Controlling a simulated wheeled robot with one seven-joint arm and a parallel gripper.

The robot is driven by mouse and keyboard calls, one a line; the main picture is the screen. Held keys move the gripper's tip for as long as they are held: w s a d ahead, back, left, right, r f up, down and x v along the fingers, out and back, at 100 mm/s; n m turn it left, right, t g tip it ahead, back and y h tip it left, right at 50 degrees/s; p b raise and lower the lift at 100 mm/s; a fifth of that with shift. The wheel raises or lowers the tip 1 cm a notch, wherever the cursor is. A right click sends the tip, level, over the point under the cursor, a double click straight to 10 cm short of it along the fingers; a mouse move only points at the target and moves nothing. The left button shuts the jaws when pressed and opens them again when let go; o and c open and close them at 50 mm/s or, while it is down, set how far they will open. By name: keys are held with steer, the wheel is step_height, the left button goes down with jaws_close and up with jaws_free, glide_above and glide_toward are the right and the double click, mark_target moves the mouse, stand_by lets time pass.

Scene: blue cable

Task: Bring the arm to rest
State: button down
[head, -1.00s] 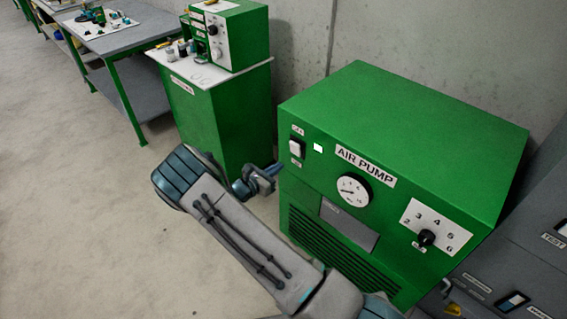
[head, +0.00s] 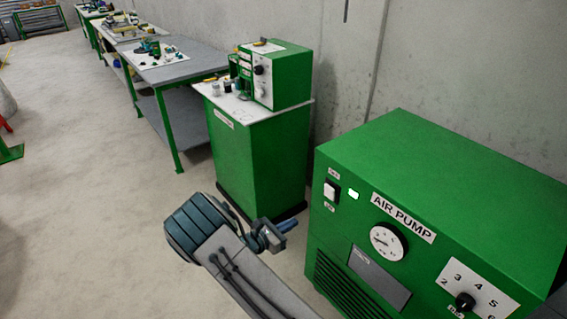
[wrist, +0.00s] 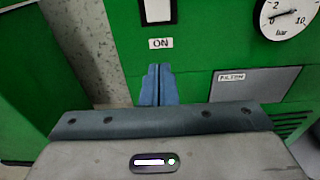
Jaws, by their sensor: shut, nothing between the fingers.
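My gripper (head: 290,224) is at the front left of the green air pump (head: 440,170), a little below and left of its switch (head: 331,191). In the wrist view the two blue fingers of my gripper (wrist: 158,72) are together with nothing between them. The white switch (wrist: 157,10) shows above the fingertips, with an ON label (wrist: 161,43) under it. A small lamp (head: 353,194) beside the switch glows pale green. The gauge (head: 388,242) is on the pump's front. I see no blue cable.
A green cabinet (head: 240,160) with a light top stands behind the arm, carrying a green instrument box (head: 285,75). A grey workbench (head: 185,70) with small parts is further back along the concrete wall. The floor (head: 100,230) to the left is open.

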steer(key=s+d+r+m+g+y, duration=0.5)
steer(key=s+d+r+m+g, duration=0.6)
steer(key=r+m, duration=0.35)
steer(key=s+r+m+t+y, duration=0.2)
steer(key=s+r+m+y, duration=0.2)
steer(key=s, duration=0.5)
steer(key=s+a+r+m+t+y, duration=0.1)
steer(key=s+r+m+t+y, duration=0.1)
steer(key=s+r+m+y, duration=0.3)
steer(key=shift+s+r+m, duration=0.85)
steer(key=shift+s+r, duration=0.55)
steer(key=shift+s, duration=0.7)
